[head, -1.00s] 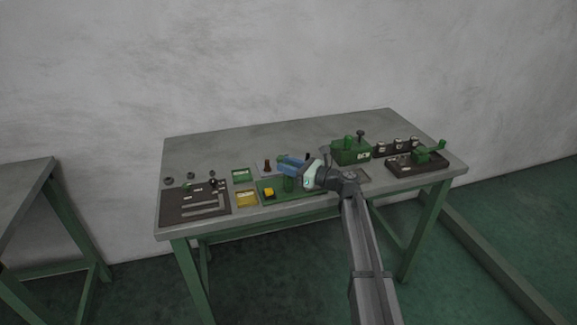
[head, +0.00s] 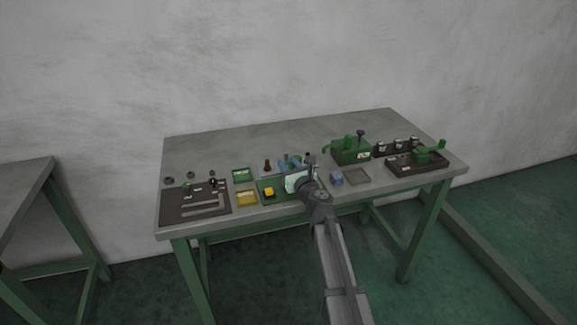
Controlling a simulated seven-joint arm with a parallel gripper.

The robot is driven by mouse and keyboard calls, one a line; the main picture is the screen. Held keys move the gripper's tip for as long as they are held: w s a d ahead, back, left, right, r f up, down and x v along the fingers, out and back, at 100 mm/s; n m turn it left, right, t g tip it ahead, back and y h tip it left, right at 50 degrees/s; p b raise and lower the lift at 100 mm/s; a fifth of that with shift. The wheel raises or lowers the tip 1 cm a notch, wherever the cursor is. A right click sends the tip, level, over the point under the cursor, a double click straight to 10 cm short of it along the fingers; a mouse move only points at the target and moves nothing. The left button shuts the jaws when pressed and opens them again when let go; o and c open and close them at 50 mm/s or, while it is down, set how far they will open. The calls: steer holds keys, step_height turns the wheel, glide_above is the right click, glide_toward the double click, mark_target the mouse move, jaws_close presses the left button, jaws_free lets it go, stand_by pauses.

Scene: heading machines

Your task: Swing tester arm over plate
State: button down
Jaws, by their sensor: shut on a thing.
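My gripper (head: 289,162) is over the middle of the bench, its blue fingers partly hidden behind my pale wrist. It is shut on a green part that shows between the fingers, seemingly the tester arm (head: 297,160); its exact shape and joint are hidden. Below and left is a green base (head: 264,195) with a yellow block (head: 269,191) on it. My wrist covers the right part of this base. A pale flat plate (head: 260,168) with a red-brown post (head: 267,164) lies just left of the fingers. I cannot tell whether the arm is above a plate.
A green box machine (head: 351,155) stands right of my gripper. A small blue block (head: 337,179) and a grey tray (head: 357,177) lie in front of it. Green (head: 241,175) and yellow (head: 246,198) trays and a dark slotted board (head: 175,213) lie left. The bench's back is clear.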

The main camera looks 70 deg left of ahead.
steer(key=shift+a+r+m+t, duration=0.1)
steer(key=shift+r+m+t, duration=0.1)
steer(key=shift+m+t, duration=0.65)
steer(key=shift+a+t, duration=0.1)
steer(key=shift+t, duration=0.35)
steer(key=c, duration=0.9)
jaws_free()
steer(key=shift+o, duration=0.2)
steer(key=shift+d+f, duration=0.1)
steer(key=shift+d, duration=0.1)
steer(key=d, duration=1.3)
steer(key=shift+d, duration=0.3)
